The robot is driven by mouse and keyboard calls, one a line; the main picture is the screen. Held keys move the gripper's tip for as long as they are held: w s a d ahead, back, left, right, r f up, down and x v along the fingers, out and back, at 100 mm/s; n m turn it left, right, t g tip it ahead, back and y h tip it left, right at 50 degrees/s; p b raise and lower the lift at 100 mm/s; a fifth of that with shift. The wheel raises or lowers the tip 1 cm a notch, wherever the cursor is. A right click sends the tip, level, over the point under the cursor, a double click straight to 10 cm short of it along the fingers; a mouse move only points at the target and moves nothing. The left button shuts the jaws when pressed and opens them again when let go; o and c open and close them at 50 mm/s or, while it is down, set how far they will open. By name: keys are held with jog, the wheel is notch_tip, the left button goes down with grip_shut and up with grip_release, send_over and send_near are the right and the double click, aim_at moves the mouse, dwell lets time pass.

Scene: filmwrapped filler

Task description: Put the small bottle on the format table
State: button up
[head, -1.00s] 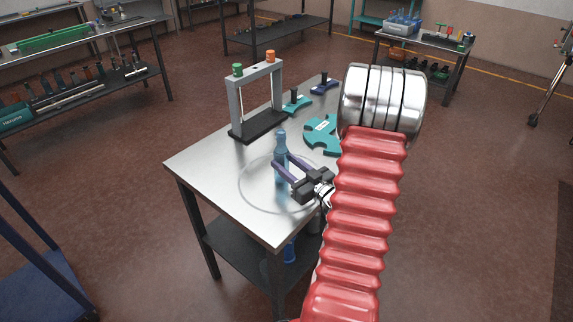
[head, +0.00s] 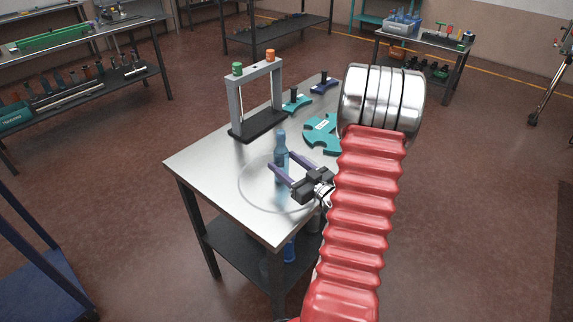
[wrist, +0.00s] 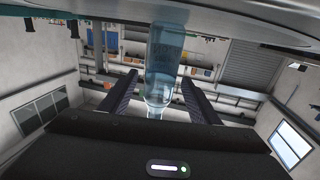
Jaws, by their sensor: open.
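The small bottle (head: 281,145) is translucent blue and stands upright on the steel-topped table (head: 215,165), within a faint ring marked on the top. My gripper (head: 280,160) is open, with its two dark purple fingers on either side of the bottle. In the wrist view the picture is upside down: the bottle (wrist: 166,55) shows neck down between the open fingers (wrist: 160,78), with its base toward the tabletop (wrist: 225,22). Gaps show between the bottle and both fingers.
A grey frame (head: 234,105) with green and orange knobs stands at the table's back left. Teal format pieces (head: 322,136) lie behind the bottle, and small handled parts (head: 324,86) sit farther back. A blue item (head: 289,250) is on the lower shelf.

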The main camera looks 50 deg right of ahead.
jog(key=shift+r, duration=0.1)
jog(key=shift+s, duration=0.2)
jog(key=s, duration=0.4)
jog(key=s+a, duration=0.1)
jog(key=s, duration=0.6)
jog(key=shift+s+a, duration=0.15)
jog(key=shift+s, duration=0.15)
dwell(0.5)
